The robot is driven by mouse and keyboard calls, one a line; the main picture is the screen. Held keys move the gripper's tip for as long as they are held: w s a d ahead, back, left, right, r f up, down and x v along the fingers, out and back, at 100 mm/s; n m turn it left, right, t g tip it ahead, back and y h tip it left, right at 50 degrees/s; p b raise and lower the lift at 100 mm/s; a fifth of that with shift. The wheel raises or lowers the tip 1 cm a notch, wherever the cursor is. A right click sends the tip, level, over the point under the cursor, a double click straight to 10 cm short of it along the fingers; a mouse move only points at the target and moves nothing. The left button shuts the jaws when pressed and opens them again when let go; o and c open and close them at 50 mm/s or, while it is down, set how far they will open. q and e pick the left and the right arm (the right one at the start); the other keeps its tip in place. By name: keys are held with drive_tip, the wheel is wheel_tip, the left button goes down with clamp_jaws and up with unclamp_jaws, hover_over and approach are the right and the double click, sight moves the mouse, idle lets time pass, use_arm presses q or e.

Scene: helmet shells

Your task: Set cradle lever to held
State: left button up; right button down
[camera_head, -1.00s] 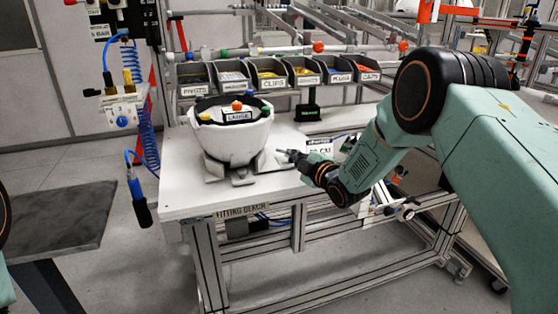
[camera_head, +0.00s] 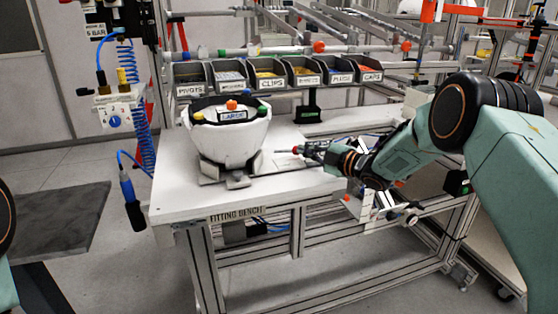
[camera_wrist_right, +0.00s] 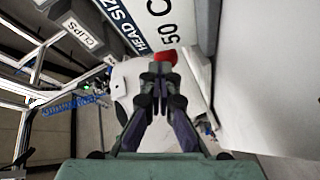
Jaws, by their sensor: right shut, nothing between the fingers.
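A white bowl-shaped helmet shell (camera_head: 228,143) with a LARGE label sits in a cradle (camera_head: 237,181) on the white fitting bench. A red knob (camera_head: 296,151) on a thin rod, apparently the cradle lever, shows right of the cradle. My right gripper (camera_head: 307,151) is shut and empty, with its tips at or close beside the red knob. In the right wrist view the red knob (camera_wrist_right: 167,55) is just beyond the closed fingertips (camera_wrist_right: 160,75), which partly cover it. I cannot tell whether they touch. My left gripper is out of view.
Labelled bins (camera_head: 271,76) line the back of the bench (camera_head: 180,206). A sign with "HEAD SIZE" and "50 C" (camera_wrist_right: 160,30) stands close to my right gripper. A blue coiled hose (camera_head: 146,140) hangs at left. The bench front is clear.

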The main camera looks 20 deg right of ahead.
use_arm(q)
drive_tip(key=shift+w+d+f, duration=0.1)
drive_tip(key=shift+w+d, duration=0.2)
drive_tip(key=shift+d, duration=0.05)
use_arm(e)
drive_tip(key=shift+w+d+r+n+g+y, duration=0.15)
drive_tip(key=shift+n+g+y, duration=0.1)
drive_tip(key=shift+y, duration=0.15)
drive_tip(key=shift+w+d+f+n+g+y, duration=0.15)
drive_tip(key=shift+n+y, duration=0.1)
drive_tip(key=shift+y, duration=0.15)
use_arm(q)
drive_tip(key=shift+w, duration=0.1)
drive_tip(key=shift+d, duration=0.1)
